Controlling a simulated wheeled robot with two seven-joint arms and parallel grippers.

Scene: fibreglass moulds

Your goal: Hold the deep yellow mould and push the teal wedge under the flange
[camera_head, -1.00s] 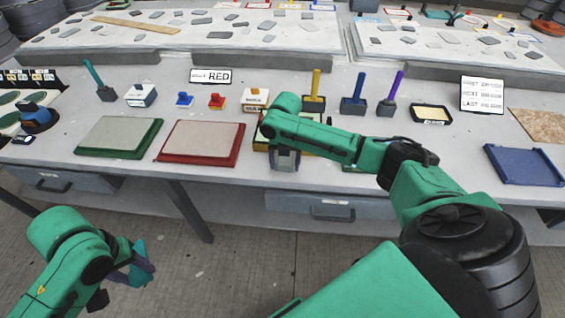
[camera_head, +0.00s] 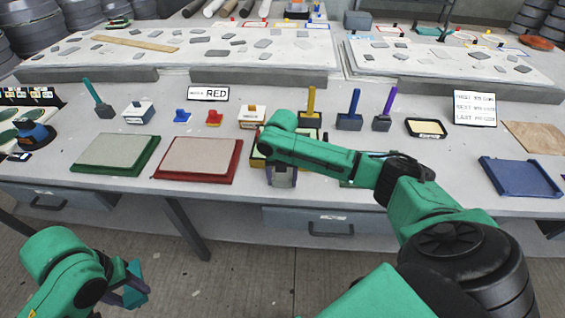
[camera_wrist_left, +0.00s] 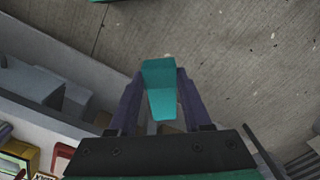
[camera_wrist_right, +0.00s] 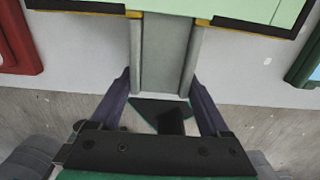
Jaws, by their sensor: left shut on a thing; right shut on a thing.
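The teal wedge (camera_wrist_left: 162,88) is pinched between the purple fingers of my left gripper (camera_wrist_left: 158,108), which is shut on it. In the head view the wedge (camera_head: 134,269) and left gripper (camera_head: 130,290) are low at the left, over the floor and apart from the table. The deep yellow mould (camera_head: 257,161) lies at the table's front edge, mostly hidden by my right arm. My right gripper (camera_wrist_right: 165,85) is shut on a grey block at the mould's front side. In the right wrist view the mould (camera_wrist_right: 205,21) shows a pale green top and dark-and-yellow edge.
A red mould (camera_head: 199,160) lies left of the yellow one, a green mould (camera_head: 116,153) further left. A blue tray (camera_head: 520,178) is at the right. Several handled tools stand behind. Drawers (camera_head: 330,224) and a table leg (camera_head: 186,215) are below the tabletop.

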